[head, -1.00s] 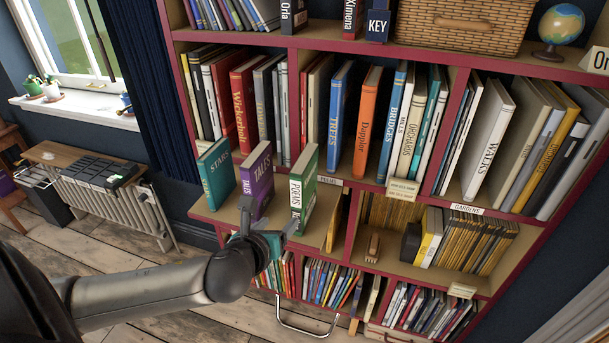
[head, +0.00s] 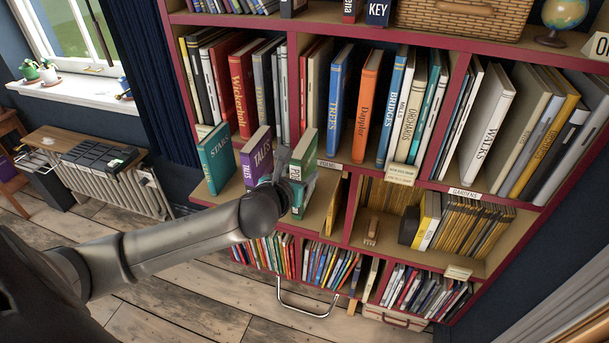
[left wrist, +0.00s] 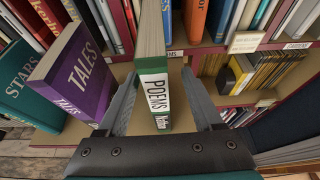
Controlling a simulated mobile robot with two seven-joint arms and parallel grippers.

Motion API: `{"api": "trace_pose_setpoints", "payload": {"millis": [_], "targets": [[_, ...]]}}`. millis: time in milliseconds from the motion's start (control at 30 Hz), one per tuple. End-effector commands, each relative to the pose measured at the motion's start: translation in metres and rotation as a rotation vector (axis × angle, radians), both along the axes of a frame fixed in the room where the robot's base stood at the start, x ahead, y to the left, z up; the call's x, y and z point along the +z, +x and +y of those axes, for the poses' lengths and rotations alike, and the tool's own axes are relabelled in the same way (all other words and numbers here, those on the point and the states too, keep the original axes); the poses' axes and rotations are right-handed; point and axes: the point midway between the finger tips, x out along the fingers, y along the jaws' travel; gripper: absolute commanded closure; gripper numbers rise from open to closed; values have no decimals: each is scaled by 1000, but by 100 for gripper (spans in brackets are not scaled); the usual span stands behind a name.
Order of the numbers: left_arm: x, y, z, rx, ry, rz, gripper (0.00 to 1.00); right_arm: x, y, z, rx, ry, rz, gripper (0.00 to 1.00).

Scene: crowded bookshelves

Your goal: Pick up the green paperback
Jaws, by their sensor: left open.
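The green paperback, with POEMS on a white spine label, stands upright on a pull-out ledge; it shows in the head view (head: 307,155) and the left wrist view (left wrist: 153,67). My left gripper (head: 290,167) is at the book, partly covering its lower spine in the head view. In the left wrist view the gripper (left wrist: 158,95) is open, with one finger on each side of the green book's spine. A gap shows beside the spine on both sides, and I cannot tell whether either finger touches the book farther in. My right gripper is not in view.
The purple TALES book (head: 256,157) stands just left of the green book, close to the left finger in the left wrist view. The teal STARS book (head: 216,160) is farther left. Packed shelves rise behind. Open wooden floor (head: 190,315) lies below.

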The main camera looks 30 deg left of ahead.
Motion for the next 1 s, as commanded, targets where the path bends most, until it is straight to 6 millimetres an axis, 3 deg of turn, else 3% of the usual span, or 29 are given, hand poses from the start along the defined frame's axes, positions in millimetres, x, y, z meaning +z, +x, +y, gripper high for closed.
{"api": "trace_pose_setpoints", "payload": {"millis": [167,533,900,1000], "targets": [[-3,7,2,1,-2,0,32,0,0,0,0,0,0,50],[-16,44,14,0,-3,-1,32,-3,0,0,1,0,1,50],[-18,49,16,-1,-2,1,32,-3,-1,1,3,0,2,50],[-18,49,16,-1,-2,1,43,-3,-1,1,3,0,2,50]]}}
